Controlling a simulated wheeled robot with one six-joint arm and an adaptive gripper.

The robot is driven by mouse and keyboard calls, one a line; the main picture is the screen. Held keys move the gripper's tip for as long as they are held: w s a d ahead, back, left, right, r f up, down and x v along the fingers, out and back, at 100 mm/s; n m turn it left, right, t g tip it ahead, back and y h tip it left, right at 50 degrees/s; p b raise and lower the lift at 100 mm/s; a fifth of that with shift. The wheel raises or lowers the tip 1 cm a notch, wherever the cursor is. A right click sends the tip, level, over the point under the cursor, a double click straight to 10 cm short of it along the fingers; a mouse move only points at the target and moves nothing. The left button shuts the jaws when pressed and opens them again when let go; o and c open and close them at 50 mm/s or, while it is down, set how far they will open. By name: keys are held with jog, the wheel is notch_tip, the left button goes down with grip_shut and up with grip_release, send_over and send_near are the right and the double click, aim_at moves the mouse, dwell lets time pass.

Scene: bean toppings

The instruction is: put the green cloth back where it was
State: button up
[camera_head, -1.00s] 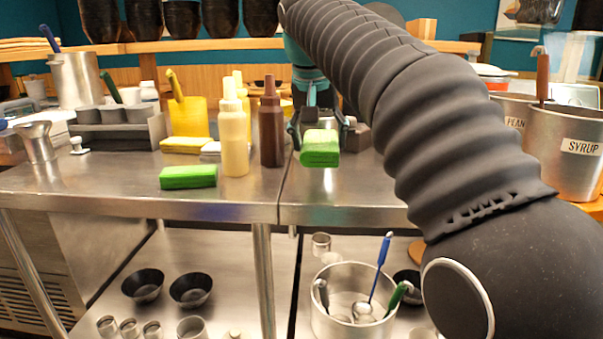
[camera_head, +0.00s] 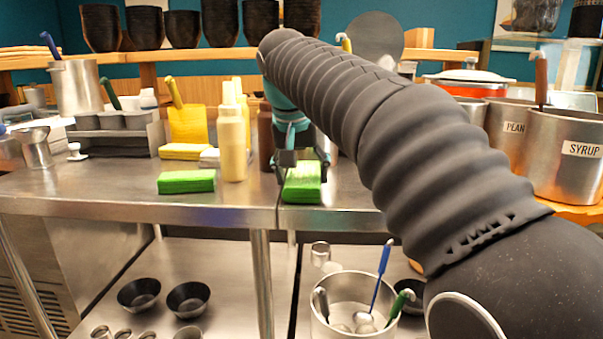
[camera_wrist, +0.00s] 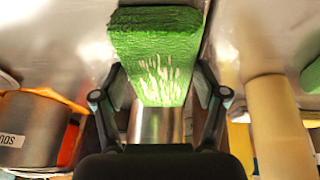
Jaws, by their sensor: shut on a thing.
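A green cloth (camera_head: 302,186), a thick folded block, is in my gripper (camera_head: 303,165) over the front of the right steel table, close to the seam. In the wrist view the cloth (camera_wrist: 155,45) sits between the two fingers of my gripper (camera_wrist: 160,88), its far end sticking out ahead. I cannot tell whether its underside touches the table. A second green cloth (camera_head: 187,182) lies flat on the left table, near the front edge, left of the held one.
A yellow bottle (camera_head: 232,140) and a brown bottle (camera_head: 266,138), partly hidden by my arm, stand behind and left of the held cloth. A yellow sponge (camera_head: 185,151) lies further back. Syrup pots (camera_head: 567,150) stand at right. Below, a pot (camera_head: 352,300) holds ladles.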

jog(key=o, duration=1.5)
jog(key=shift+o, duration=0.2)
jog(key=p+v, duration=0.3)
jog(key=v, duration=0.9)
jog(key=shift+p, duration=0.3)
jog(key=shift+d, duration=0.1)
jog(key=s+d+f, duration=0.6)
jog(key=s+f, duration=0.1)
jog(key=f, duration=0.3)
jog(key=s+d+f+t, duration=0.1)
jog(key=s+d+f, duration=0.5)
jog(key=f, duration=0.4)
jog(key=s+d+f+y, duration=0.1)
jog(key=s+d+f, duration=0.5)
jog(key=s+f, duration=0.3)
jog(key=shift+d+f+n, duration=0.15)
jog(key=shift+f+n, duration=0.15)
jog(key=shift+f, duration=0.2)
jog(key=shift+s, duration=0.1)
